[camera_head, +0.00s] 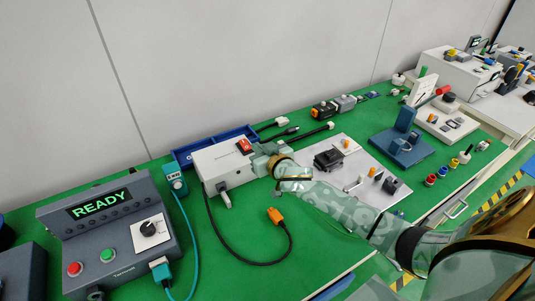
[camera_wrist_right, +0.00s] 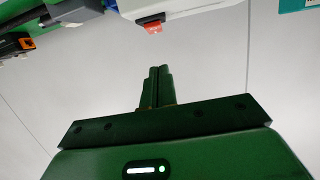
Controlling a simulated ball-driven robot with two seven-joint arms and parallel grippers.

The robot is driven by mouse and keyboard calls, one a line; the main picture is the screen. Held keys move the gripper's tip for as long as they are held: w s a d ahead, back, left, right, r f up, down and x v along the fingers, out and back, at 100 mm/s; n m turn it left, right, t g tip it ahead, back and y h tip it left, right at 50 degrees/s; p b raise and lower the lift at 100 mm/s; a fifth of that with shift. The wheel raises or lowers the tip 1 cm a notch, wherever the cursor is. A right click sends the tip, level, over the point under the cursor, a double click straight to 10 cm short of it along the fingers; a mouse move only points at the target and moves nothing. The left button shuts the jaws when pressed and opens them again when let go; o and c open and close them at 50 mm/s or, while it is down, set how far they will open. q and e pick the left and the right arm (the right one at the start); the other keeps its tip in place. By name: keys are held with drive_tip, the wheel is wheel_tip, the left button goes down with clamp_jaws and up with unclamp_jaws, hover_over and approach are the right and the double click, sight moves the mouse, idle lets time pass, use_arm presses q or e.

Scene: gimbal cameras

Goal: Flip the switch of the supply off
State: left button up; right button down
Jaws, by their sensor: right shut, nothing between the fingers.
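The supply is a white box (camera_head: 222,169) on the green table in the head view. Its red switch (camera_head: 244,145) sits on the top near the right end. The red switch (camera_wrist_right: 153,27) also shows at the top edge of the right wrist view, on the white body (camera_wrist_right: 142,8). My right gripper (camera_head: 262,160) is beside the right end of the supply, close to the switch. In the wrist view its fingers (camera_wrist_right: 158,72) are together and empty, with a visible gap to the switch. Whether it touches the box cannot be told. My left gripper is not in view.
A grey unit (camera_head: 110,235) reading READY stands at the left, with a teal plug and cable. A black cable with an orange plug (camera_head: 275,215) lies in front of the supply. A blue tray (camera_head: 213,144) is behind it. A white plate (camera_head: 345,170) with parts lies to the right.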

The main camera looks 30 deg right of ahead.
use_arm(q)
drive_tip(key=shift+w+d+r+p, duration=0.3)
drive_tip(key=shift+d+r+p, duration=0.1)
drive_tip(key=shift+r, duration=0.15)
use_arm(e)
drive_tip(key=v, duration=0.3)
drive_tip(key=f+v, duration=0.1)
drive_tip(key=v, duration=0.1)
drive_tip(key=shift+s+d, duration=0.15)
drive_tip(key=shift+s, duration=0.05)
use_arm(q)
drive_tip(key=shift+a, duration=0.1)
